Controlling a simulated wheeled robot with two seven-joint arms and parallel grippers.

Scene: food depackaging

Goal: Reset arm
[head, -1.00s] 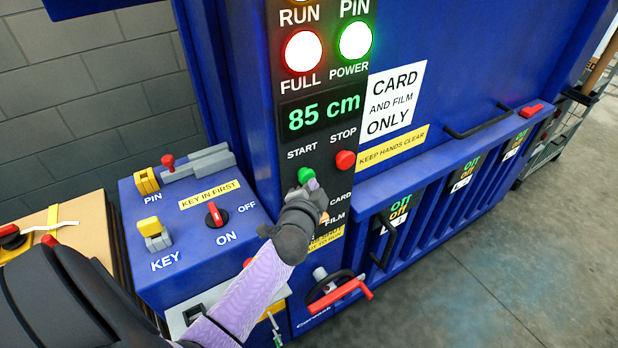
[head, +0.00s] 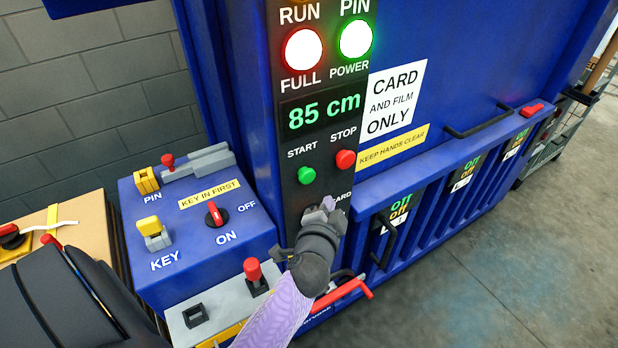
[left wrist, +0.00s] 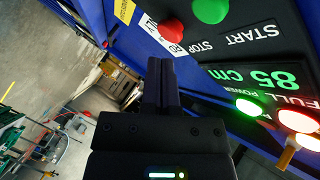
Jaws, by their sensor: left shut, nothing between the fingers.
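My left gripper (head: 326,208) is in front of the blue machine's dark control panel, below the green START button (head: 306,175) and the red STOP button (head: 345,159). It is shut and empty, apart from both buttons. In the left wrist view its closed fingers (left wrist: 161,85) point toward the panel, with the green button (left wrist: 210,10) and red button (left wrist: 171,32) beyond them. My right gripper is not in view.
The display (head: 322,112) reads 85 cm, with lit red FULL (head: 303,50) and green POWER (head: 355,40) lamps above. A blue key box (head: 195,235) with a red-handled switch stands at left. A red-handled lever (head: 254,272) rises beside my forearm. Open floor (head: 500,270) lies at right.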

